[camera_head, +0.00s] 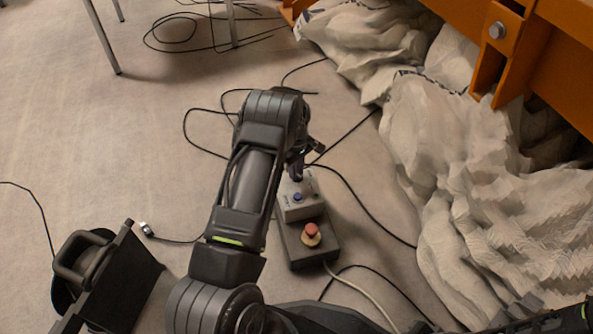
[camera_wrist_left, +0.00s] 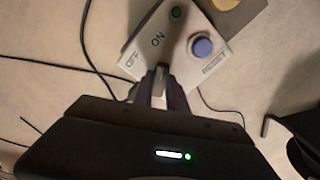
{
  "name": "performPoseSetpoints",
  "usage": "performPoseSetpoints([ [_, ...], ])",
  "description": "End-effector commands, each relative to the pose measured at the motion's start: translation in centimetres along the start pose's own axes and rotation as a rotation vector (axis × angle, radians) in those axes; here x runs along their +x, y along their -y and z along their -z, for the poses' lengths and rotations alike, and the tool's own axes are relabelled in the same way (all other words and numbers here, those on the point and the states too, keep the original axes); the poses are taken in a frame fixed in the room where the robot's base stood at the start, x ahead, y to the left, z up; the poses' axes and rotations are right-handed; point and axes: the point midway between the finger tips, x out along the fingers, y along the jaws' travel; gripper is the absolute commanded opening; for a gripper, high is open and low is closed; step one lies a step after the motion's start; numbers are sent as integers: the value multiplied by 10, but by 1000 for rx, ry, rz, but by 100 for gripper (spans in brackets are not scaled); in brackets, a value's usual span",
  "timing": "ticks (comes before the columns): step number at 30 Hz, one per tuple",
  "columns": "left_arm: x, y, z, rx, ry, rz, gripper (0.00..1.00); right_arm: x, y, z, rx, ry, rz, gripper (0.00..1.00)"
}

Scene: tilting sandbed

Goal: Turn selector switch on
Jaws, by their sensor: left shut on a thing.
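The control box (camera_head: 301,212) sits on the floor in the middle of the head view, with a blue button and a red mushroom button. In the left wrist view its pale panel (camera_wrist_left: 222,68) shows ON and OFF labels, a green round part and the blue button (camera_wrist_left: 202,46). My left gripper (camera_head: 296,172) is over the far end of the box. In the left wrist view its fingers are shut on the grey selector switch (camera_wrist_left: 160,77), beside the labels. The fingers hide much of the switch, so I cannot tell its setting. My right gripper is not in view.
Black cables (camera_head: 365,213) lie loose around the box. Pale crumpled sacks (camera_head: 440,150) and an orange metal frame (camera_head: 560,60) stand on the right. A black object with a handle (camera_head: 115,275) is at lower left. The floor at left is mostly clear.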

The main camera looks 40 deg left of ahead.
Motion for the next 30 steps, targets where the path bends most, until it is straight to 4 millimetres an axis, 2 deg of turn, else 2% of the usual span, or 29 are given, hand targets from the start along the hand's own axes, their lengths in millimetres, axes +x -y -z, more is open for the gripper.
performPoseSetpoints([
  [6,0,0,0,3,0,1,0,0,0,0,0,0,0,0],
  [7,0,0,0,3,0,1,21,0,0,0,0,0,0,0],
  [14,0,0,0,1,0,1,39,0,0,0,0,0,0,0],
  [23,-2,0,0,0,-1,0,40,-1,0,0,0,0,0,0],
  [26,-10,0,0,0,-1,-1,40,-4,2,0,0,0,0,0],
  [30,-31,-1,0,0,-2,-2,40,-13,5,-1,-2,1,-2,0],
])
